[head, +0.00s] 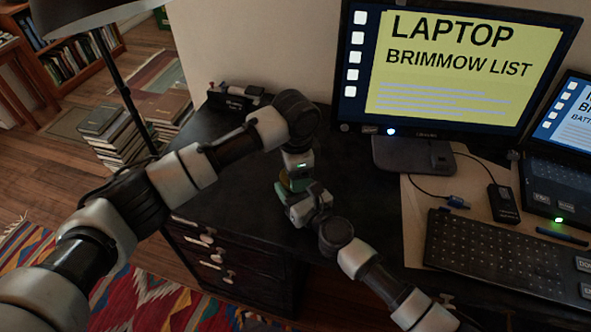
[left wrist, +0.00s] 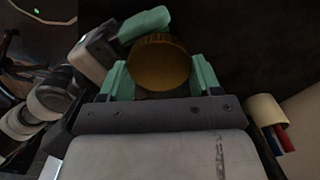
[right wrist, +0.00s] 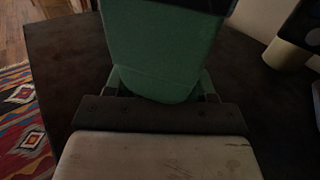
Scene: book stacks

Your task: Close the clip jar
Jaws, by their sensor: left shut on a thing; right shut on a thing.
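The clip jar stands on the dark desk, mostly hidden by my grippers. Its round golden-brown lid (left wrist: 160,62) fills the middle of the left wrist view; a yellowish bit of it (head: 300,181) shows in the head view. My left gripper (head: 298,174) comes down from above, its green fingers on either side of the lid, shut on it. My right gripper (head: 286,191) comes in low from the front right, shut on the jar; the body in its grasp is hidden. A large green finger (right wrist: 160,55) blocks the right wrist view. I cannot see whether the lid sits fully down.
A monitor (head: 460,70), keyboard (head: 500,255) and laptop (head: 560,150) occupy the right of the desk. A dark tray (head: 238,97) sits at the back left. A cream cup (left wrist: 266,110) with red and blue pens stands nearby. Drawers (head: 215,250) lie below the front edge.

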